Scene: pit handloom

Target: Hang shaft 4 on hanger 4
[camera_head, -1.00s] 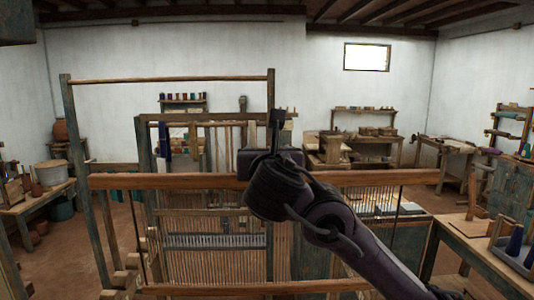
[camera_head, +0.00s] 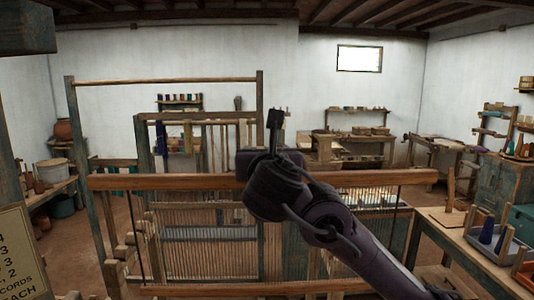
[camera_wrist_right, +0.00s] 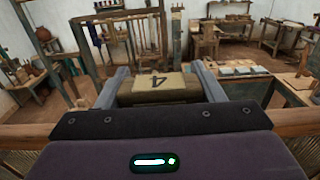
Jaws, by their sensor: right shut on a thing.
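Shaft 4 (camera_head: 160,182) is a wide wooden frame held level across the head view, with a long top bar, a lower bar (camera_head: 215,289) and rows of thin heddles between them. My right gripper (camera_head: 266,158) is shut on the middle of its top bar. In the right wrist view, a pale block marked "4" (camera_wrist_right: 158,82) on shaft 4 sits between the two fingers. The shaft hangs clear in front of the loom. I cannot pick out hanger 4 in these views. My left gripper is not in view.
A wooden loom frame (camera_head: 82,130) with a top rail stands behind the shaft. A dark beam (camera_head: 28,36) and a sign with numbers (camera_head: 17,257) are close at the left. A bench with a tray of cones (camera_head: 490,247) is at the right.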

